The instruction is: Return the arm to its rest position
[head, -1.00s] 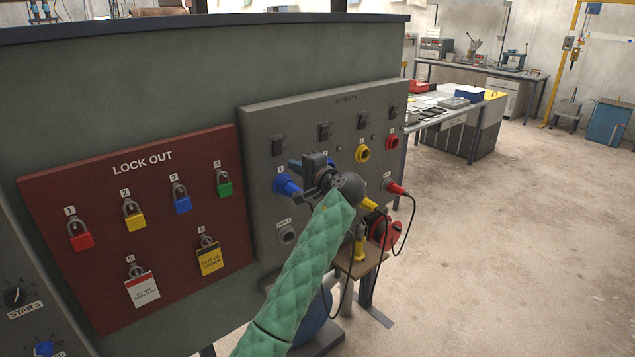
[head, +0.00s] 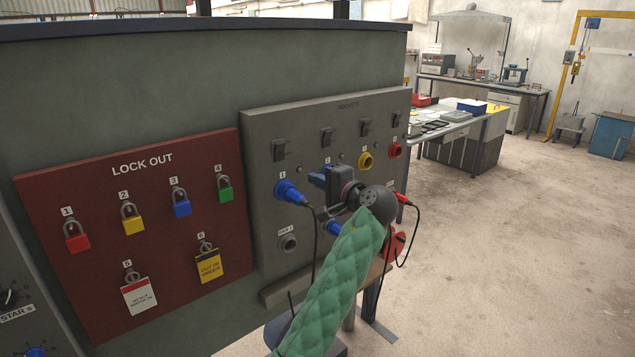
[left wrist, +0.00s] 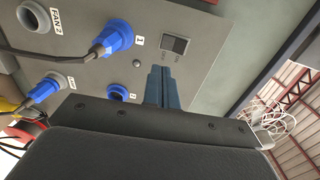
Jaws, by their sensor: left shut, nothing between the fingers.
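My left arm, in green quilted sleeve, reaches up from the bottom of the head view. My left gripper (head: 318,180) is in front of the grey socket panel (head: 262,125). Its blue fingers are shut with nothing between them; they also show in the left wrist view (left wrist: 164,87). The fingers lie beside a blue plug (head: 287,191) seated in socket 1, apart from it as far as I can see. That plug also shows in the left wrist view (left wrist: 114,38) with its black cable. My right gripper is not in view.
Another blue plug (head: 333,228) and a red plug (head: 403,199) with a cable sit low on the panel. A red lockout board (head: 110,230) with padlocks is to the left. A work table (head: 450,116) stands behind. The floor at the right is clear.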

